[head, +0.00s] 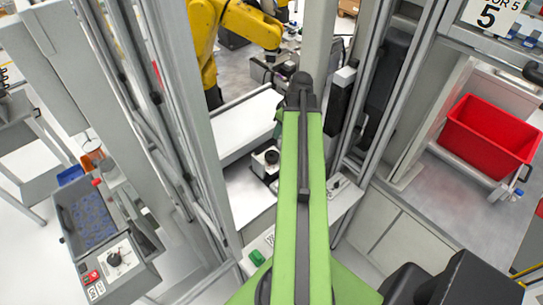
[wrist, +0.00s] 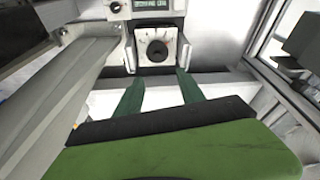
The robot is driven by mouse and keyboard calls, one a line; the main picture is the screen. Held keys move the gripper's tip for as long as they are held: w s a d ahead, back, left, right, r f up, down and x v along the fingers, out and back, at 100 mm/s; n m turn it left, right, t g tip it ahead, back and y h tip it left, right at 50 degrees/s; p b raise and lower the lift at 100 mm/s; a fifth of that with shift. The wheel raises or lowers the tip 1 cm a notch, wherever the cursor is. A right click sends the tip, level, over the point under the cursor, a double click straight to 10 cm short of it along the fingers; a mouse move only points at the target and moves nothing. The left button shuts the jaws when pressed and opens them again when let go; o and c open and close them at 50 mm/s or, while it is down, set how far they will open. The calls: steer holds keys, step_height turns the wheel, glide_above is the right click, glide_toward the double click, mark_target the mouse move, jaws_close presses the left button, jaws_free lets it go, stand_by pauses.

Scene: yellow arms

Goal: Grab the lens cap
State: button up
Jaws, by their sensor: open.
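A round black piece (wrist: 156,49) sits on a pale square plate in the wrist view, straight ahead of my gripper. It looks like the lens cap, but I cannot tell for certain. A similar dark round piece (head: 271,157) on a white plate shows in the head view, just left of my green arm. My gripper (wrist: 159,77) has two dark green fingers, spread apart with nothing between them. The fingertips point toward the black piece and appear short of it. In the head view my arm hides most of the gripper.
Grey metal posts (head: 181,110) stand left of my arm, with more framing on the right. A yellow robot arm (head: 207,40) is behind. A red bin (head: 492,131) sits at right. A control box (head: 113,260) is at lower left. A white shelf (head: 235,125) lies beside my arm.

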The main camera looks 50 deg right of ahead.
steer(key=b, duration=1.1)
glide_above(272, 152)
steer(key=s, duration=0.3)
steer(key=x, duration=0.3)
steer(key=s+x, duration=0.1)
steer(key=x, duration=0.3)
steer(key=s+x, duration=0.1)
steer(key=x, duration=0.3)
steer(key=shift+s+f, duration=0.25)
steer(key=shift+f, duration=0.1)
steer(key=shift+w+f, duration=0.15)
steer(key=shift+f, duration=0.15)
steer(key=shift+r, duration=0.1)
steer(key=b+x, duration=0.5)
steer(key=shift+w+d, duration=0.25)
steer(key=shift+w, duration=0.1)
jaws_close()
